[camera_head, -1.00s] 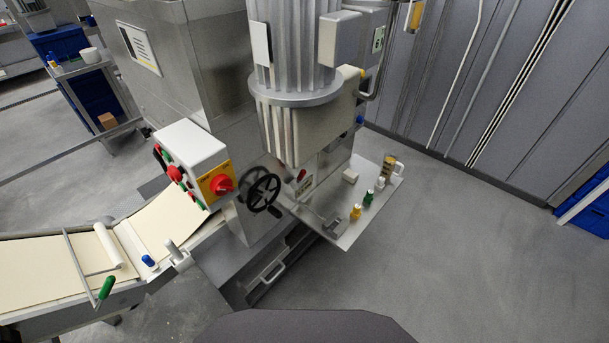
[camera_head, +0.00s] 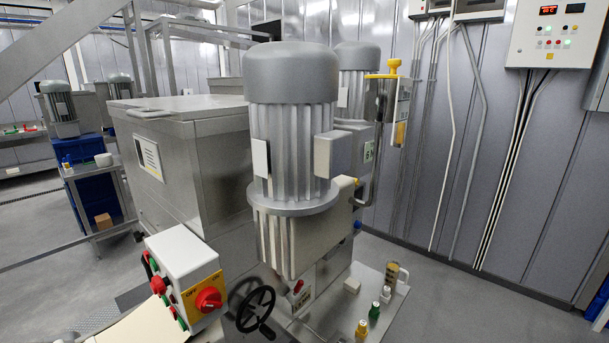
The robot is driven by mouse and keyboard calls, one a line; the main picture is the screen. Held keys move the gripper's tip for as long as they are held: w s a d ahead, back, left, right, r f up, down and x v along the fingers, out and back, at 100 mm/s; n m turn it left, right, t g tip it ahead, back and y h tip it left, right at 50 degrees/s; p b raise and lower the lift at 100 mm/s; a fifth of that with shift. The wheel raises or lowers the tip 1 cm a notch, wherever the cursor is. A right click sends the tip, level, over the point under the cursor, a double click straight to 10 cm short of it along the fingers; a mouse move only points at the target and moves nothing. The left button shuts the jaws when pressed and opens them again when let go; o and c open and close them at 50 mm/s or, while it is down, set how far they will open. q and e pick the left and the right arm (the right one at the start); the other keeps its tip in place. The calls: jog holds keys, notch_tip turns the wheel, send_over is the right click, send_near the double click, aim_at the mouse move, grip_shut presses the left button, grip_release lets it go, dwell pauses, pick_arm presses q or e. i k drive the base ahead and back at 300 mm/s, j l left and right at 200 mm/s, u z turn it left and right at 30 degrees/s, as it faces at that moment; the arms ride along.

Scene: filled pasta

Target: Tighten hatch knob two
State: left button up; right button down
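No knob marked as hatch knob two can be made out. A yellow knob-like cap (camera_head: 393,66) tops a post behind and right of the motor. A red rotary switch (camera_head: 208,299) sits on the white control box (camera_head: 183,265). A black handwheel (camera_head: 255,309) is beside it. Neither of my grippers is in view.
A steel plate (camera_head: 345,311) at lower centre bears several small bottles, including a yellow-topped one (camera_head: 361,328) and a green one (camera_head: 374,311). A wall cabinet (camera_head: 555,42) hangs at upper right. Grey floor (camera_head: 470,310) is clear at lower right.

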aim_at(137, 235)
jog(key=u, duration=1.25)
jog(key=z, duration=0.1)
jog(key=k+l, duration=0.05)
